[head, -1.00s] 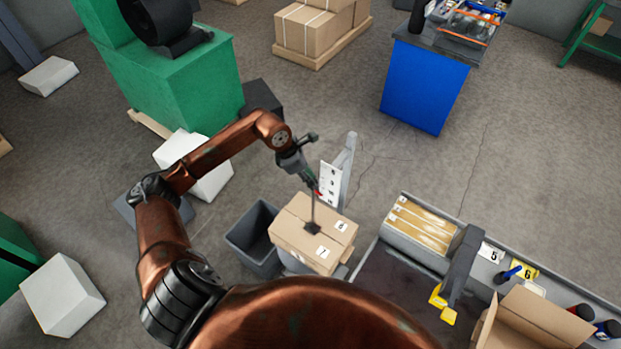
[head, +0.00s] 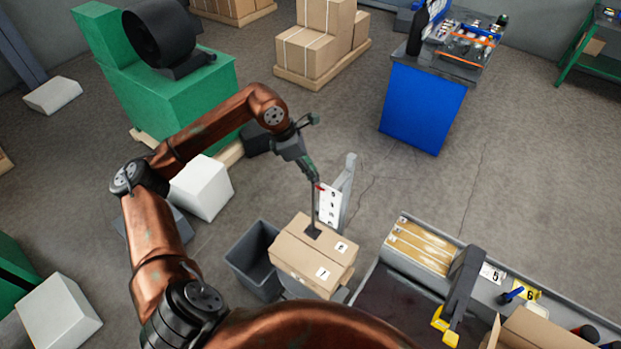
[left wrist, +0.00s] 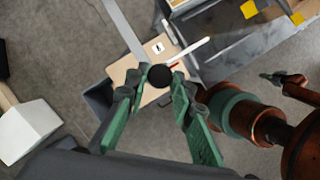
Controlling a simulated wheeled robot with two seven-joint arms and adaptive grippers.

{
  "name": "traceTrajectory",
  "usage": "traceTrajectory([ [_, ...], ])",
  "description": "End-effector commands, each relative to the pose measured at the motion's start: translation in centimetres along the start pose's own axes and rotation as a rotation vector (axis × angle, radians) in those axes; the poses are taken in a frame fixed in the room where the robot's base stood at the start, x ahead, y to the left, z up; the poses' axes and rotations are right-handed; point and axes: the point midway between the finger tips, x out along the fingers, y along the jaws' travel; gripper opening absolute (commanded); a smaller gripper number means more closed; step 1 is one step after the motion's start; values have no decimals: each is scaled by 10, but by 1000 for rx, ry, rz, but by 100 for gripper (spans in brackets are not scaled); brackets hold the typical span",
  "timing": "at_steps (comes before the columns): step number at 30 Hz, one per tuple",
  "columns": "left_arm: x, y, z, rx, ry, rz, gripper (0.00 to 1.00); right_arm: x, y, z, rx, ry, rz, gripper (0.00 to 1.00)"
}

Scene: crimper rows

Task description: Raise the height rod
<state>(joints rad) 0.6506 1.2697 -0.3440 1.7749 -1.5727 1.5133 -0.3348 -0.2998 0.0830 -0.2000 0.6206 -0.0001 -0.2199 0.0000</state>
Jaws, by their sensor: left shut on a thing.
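A thin dark height rod (head: 313,205) hangs over a taped cardboard box (head: 303,270). Its flat dark foot (head: 313,232) shows against the far part of the box's top. Whether it touches there is hard to tell. My left gripper (head: 313,176) is shut on the rod's upper end. In the left wrist view, a round black knob (left wrist: 160,76) sits between the green fingers. A red pointer (head: 319,187) is near the top of a white numbered scale (head: 329,207) on a grey upright (head: 349,180).
A grey bin (head: 252,262) stands left of the box. A white block (head: 203,190) lies left under my left arm. The floor behind the scale is clear.

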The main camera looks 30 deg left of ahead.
Motion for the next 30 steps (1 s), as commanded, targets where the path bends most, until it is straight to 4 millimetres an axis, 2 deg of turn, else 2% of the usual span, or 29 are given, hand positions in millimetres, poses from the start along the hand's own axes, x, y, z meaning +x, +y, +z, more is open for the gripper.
traceTrajectory([
  [12,-7,2,4,0,-7,5,0,0,-1,0,1,0,-1,0],
  [13,-7,2,4,0,-7,5,24,0,-2,0,1,0,-2,0],
  [18,-6,1,3,0,-5,3,36,0,-4,-1,2,0,-4,0],
  [20,-5,1,3,0,-4,2,40,0,-5,-1,2,0,-5,0],
  [30,-8,1,2,0,-2,1,40,0,-2,0,0,-1,-2,0],
])
